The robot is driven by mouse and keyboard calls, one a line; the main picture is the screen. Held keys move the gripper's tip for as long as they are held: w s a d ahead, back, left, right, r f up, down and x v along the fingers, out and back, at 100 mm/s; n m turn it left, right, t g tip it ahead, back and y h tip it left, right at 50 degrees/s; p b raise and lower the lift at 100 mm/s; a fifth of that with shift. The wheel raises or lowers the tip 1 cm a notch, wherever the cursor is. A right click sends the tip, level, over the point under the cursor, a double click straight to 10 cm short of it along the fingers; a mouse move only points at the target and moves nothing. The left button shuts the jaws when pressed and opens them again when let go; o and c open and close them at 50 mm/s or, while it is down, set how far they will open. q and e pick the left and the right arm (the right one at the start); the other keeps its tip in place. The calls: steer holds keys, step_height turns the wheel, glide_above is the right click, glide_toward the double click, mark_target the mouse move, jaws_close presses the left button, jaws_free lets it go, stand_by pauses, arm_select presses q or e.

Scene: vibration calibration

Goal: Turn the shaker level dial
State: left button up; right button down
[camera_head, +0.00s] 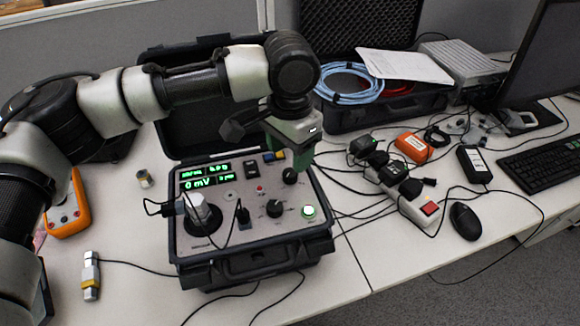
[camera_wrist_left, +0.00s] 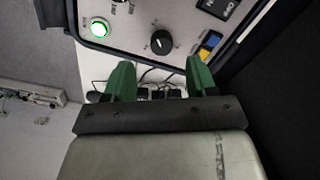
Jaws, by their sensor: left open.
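The open black case holds a grey control panel (camera_head: 235,235) with several controls. A black dial (camera_head: 290,176) is at the panel's far right corner; it also shows in the left wrist view (camera_wrist_left: 161,42). A second black dial (camera_head: 274,208) is nearer the panel's front. I cannot read which label marks the shaker level. My left gripper (camera_head: 289,155) is open, its green fingers just above and behind the far right dial. In the left wrist view, the gripper (camera_wrist_left: 161,70) has nothing between its fingers, and the dial lies beyond the fingertips, apart from them. My right gripper is not in view.
A green-lit button (camera_head: 308,212) sits at the panel's right edge. A silver cylinder (camera_head: 197,210) stands on the panel's left, below a green display (camera_head: 198,184). Cables and a power strip (camera_head: 415,208) lie right of the case. Blue and yellow connectors (camera_wrist_left: 208,45) sit near the dial.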

mark_target(290, 172)
arm_select(q)
step_height(290, 172, down, 4)
steer(key=shift+w+f, duration=0.15)
steer(key=shift+f, duration=0.7)
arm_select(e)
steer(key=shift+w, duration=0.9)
